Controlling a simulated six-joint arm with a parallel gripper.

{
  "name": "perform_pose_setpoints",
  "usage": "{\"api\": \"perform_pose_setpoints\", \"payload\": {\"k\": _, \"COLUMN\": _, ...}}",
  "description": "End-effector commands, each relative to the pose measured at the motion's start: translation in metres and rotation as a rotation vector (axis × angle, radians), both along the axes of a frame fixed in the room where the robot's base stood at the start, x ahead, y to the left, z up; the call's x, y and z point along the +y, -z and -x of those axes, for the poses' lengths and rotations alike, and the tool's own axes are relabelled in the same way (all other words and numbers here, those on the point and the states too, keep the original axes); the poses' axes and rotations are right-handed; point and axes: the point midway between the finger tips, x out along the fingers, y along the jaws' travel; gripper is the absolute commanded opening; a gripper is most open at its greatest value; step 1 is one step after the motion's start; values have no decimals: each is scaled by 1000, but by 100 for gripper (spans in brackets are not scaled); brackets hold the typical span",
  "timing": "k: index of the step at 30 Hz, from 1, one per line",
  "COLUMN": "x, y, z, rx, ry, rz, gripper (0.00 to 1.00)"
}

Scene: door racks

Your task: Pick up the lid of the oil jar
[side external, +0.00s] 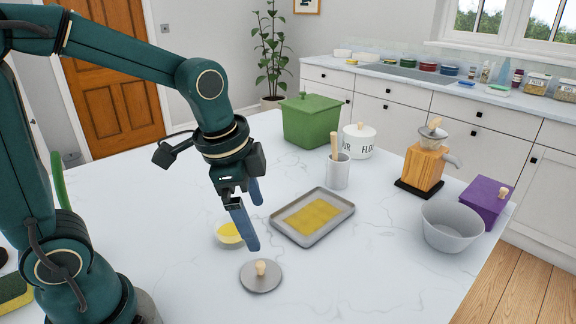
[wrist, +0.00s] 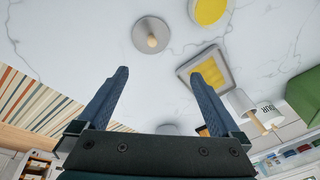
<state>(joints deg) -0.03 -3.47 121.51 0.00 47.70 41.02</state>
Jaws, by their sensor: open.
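A round grey lid (side external: 261,283) with a pale wooden knob lies flat on the white marble counter. It also shows in the wrist view (wrist: 142,42), at the top, beyond my fingertips. A small round container with yellow contents (side external: 229,234) stands beside the lid, uncovered; I cannot tell for sure that it is the oil jar. It is partly seen at the top of the wrist view (wrist: 209,10). My gripper (side external: 254,223) is open and empty, with blue fingers spread (wrist: 159,74). It hangs above the counter, apart from the lid.
A grey tray (side external: 337,221) with a yellow sheet lies right of my gripper. A utensil cup (side external: 338,172), green box (side external: 312,124), flour jar (side external: 359,143), wooden grinder (side external: 424,172), grey bowl (side external: 452,232) and purple box (side external: 486,203) stand farther off. Counter around the lid is clear.

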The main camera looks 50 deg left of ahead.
Motion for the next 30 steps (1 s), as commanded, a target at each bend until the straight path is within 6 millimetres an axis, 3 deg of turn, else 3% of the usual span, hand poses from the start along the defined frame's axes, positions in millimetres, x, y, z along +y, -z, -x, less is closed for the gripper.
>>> {"api": "perform_pose_setpoints", "payload": {"k": 3, "x": 0, "y": 28, "z": -10, "rx": 98, "ry": 60, "rz": -13, "gripper": 100}}
{"api": "perform_pose_setpoints", "payload": {"k": 9, "x": 0, "y": 61, "z": -11, "rx": 211, "ry": 77, "rz": -11, "gripper": 100}}
{"api": "perform_pose_setpoints", "payload": {"k": 24, "x": 0, "y": 114, "z": -5, "rx": 254, "ry": 74, "rz": -10, "gripper": 100}}
{"api": "perform_pose_setpoints", "payload": {"k": 30, "x": 0, "y": 122, "z": -6, "rx": 250, "ry": 74, "rz": -9, "gripper": 100}}
